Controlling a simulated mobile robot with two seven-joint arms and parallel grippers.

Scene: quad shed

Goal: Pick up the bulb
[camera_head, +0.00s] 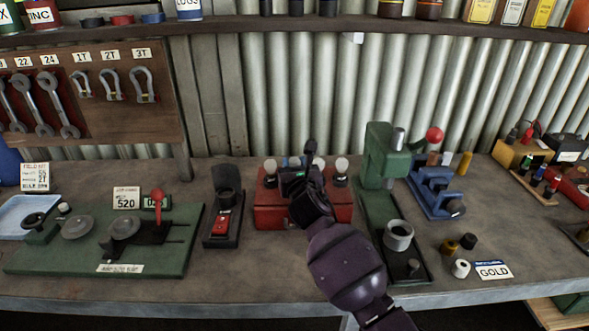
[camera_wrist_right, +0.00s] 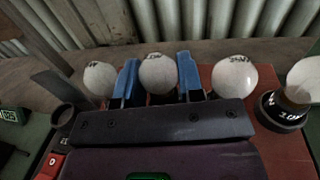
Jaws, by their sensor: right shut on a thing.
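A row of white round bulbs stands on a red box (camera_head: 266,212) at the back of the bench. My right gripper (camera_head: 296,166) reaches over the box from the front. In the right wrist view its two blue-tipped fingers are on either side of the middle bulb (camera_wrist_right: 157,73), shut on it. Another bulb (camera_wrist_right: 100,79) is just left of the fingers, and one (camera_wrist_right: 235,77) is to the right. The held bulb's lower part is hidden by the gripper, so I cannot tell whether it is clear of the box. My left gripper is not in view.
A green press (camera_head: 378,160) stands close right of the box, with a blue vice-like fixture (camera_head: 432,190) beyond. A dark stand (camera_head: 223,220) is close on the left, beside a green board (camera_head: 60,255). The bench front before the box is clear. A shelf (camera_head: 240,25) runs above.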

